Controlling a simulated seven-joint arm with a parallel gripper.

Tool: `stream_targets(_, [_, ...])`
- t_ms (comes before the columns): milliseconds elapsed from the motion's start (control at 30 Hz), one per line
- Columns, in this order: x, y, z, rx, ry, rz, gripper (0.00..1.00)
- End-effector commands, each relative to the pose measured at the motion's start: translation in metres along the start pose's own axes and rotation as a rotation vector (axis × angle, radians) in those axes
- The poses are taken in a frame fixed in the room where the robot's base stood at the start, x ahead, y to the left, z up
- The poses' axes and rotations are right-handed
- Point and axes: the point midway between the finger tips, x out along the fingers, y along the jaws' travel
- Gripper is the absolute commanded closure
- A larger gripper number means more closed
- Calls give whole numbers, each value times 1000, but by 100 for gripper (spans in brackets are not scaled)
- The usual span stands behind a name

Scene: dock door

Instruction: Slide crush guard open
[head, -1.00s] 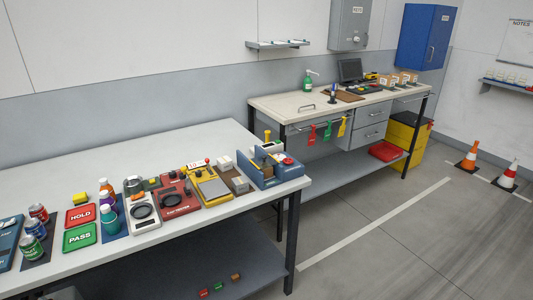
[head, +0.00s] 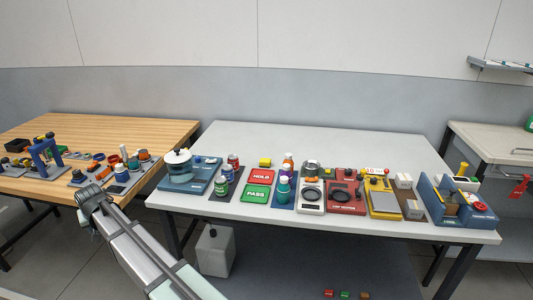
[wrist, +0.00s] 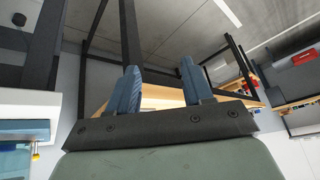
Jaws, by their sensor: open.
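A blue station (head: 450,212) stands at the right end of the white table. It has a brownish see-through panel (head: 446,197), a yellow-topped post (head: 463,168) and a red button (head: 480,206). This looks like the crush unit, but I cannot read its label or tell for sure which part is the guard. My gripper (wrist: 160,75) shows in the wrist view with its two blue fingers apart and nothing between them. My arm enters the head view at lower left, far from the blue station. I cannot make out the fingers there.
The white table (head: 330,146) also holds a yellow unit (head: 383,198), a red tester (head: 345,195), HOLD (head: 265,175) and PASS (head: 257,193) plates, bottles and cans. A wooden bench (head: 120,127) with a blue press stands at left. The white table's back strip is clear.

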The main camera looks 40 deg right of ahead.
Motion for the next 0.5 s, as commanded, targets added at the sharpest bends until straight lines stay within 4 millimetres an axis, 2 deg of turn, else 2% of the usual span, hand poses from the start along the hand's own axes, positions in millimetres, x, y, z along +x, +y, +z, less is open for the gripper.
stream_targets(33, [-15,-11,-21,0,29,-10,50])
stream_targets(100, [-33,-20,-41,0,60,-21,50])
stream_targets(300, [-78,-32,-88,5,128,-40,50])
stream_targets(433, [-104,-24,-116,9,161,-42,50])
stream_targets(500, [-118,-6,-133,10,176,-34,50])
